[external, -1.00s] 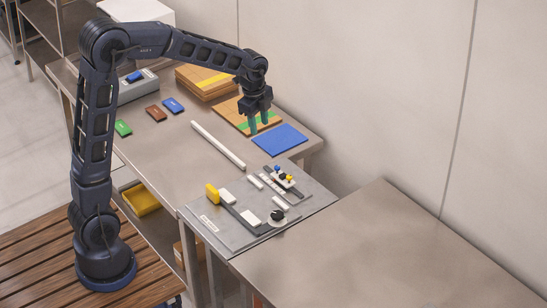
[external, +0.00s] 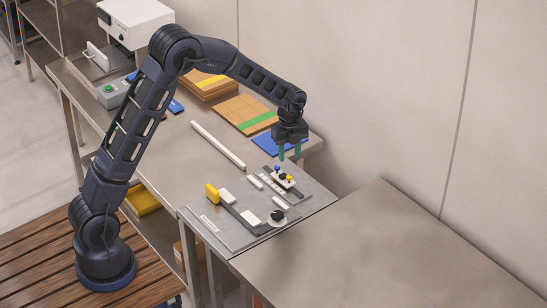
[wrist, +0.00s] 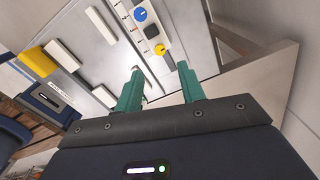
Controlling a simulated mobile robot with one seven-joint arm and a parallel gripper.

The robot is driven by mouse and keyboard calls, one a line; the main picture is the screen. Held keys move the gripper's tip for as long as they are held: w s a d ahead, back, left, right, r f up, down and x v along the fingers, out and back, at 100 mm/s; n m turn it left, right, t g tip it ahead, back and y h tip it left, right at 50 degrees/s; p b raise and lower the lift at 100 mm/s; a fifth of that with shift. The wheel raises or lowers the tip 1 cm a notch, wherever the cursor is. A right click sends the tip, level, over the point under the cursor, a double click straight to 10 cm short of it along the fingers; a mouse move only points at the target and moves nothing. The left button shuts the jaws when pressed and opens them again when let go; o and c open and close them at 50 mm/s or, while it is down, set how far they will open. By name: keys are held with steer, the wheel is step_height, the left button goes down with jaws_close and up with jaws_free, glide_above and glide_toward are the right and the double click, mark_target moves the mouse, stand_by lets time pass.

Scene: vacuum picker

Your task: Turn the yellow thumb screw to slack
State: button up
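The yellow thumb screw (external: 290,179) is a small yellow knob at the near right end of a white block (external: 285,184) on the grey panel. It also shows in the wrist view (wrist: 160,49), ahead of and between the fingertips. My gripper (external: 290,154) has teal fingers pointing down, above and behind the block. In the wrist view the fingers (wrist: 158,80) stand apart with nothing between them, and do not touch the screw.
The grey panel (external: 225,238) also carries a yellow block (external: 212,193), white blocks and a black round knob (external: 277,216). A blue mat (external: 265,143) lies behind the panel, and a long white bar (external: 218,145) to the left. The right-hand table (external: 390,250) is bare.

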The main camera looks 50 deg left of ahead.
mark_target(289, 176)
step_height(289, 176, down, 8)
steer(key=shift+f, duration=0.1)
stand_by(0.4)
jaws_close()
